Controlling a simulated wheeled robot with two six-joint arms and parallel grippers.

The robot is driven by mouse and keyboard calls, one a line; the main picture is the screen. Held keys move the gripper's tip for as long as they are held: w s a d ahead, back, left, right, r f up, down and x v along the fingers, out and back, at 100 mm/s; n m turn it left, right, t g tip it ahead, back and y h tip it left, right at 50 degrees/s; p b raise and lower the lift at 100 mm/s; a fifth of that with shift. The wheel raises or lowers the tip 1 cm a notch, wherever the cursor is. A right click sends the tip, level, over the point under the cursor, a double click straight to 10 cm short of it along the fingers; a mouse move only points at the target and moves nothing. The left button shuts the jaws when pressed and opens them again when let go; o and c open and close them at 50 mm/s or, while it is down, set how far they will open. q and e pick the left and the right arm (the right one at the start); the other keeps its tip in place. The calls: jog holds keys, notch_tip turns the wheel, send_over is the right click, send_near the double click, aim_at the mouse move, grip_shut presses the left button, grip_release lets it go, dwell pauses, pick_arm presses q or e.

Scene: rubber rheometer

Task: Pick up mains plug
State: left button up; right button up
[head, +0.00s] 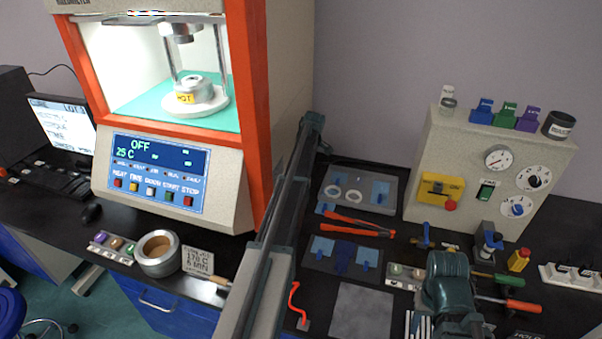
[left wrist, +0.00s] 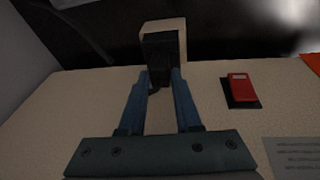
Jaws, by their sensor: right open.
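In the left wrist view, a black plug-like body (left wrist: 160,50) sits against a cream block (left wrist: 178,28), and I take it for the mains plug. My left gripper (left wrist: 161,78) has its two blue fingers on either side of this body, with their tips at its lower part. Whether the fingers press on it cannot be told. In the head view my left arm reaches back along the right side of the rheometer (head: 185,120), and the plug is not visible there. My right gripper (head: 450,280) is open over the right bench, its fingertips largely hidden.
A red switch (left wrist: 240,90) on a black plate is right of the left fingers. The right bench holds red-handled pliers (head: 355,225), a grey mat (head: 360,310), screwdrivers (head: 520,305) and a white power strip (head: 570,278). A cream control box (head: 450,150) stands behind.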

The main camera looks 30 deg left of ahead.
pick_arm(q)
grip_shut()
jog(key=shift+r, duration=0.1)
jog(key=shift+r+p, duration=1)
jog(key=shift+p, duration=0.1)
jog(key=shift+r+p, duration=0.85)
jog(key=shift+p, duration=0.05)
jog(key=s+d+r+p, duration=0.1)
jog(key=s+d, duration=0.7)
jog(key=s, duration=0.5)
jog(key=shift+s+d, duration=0.25)
jog(key=shift+s, duration=0.05)
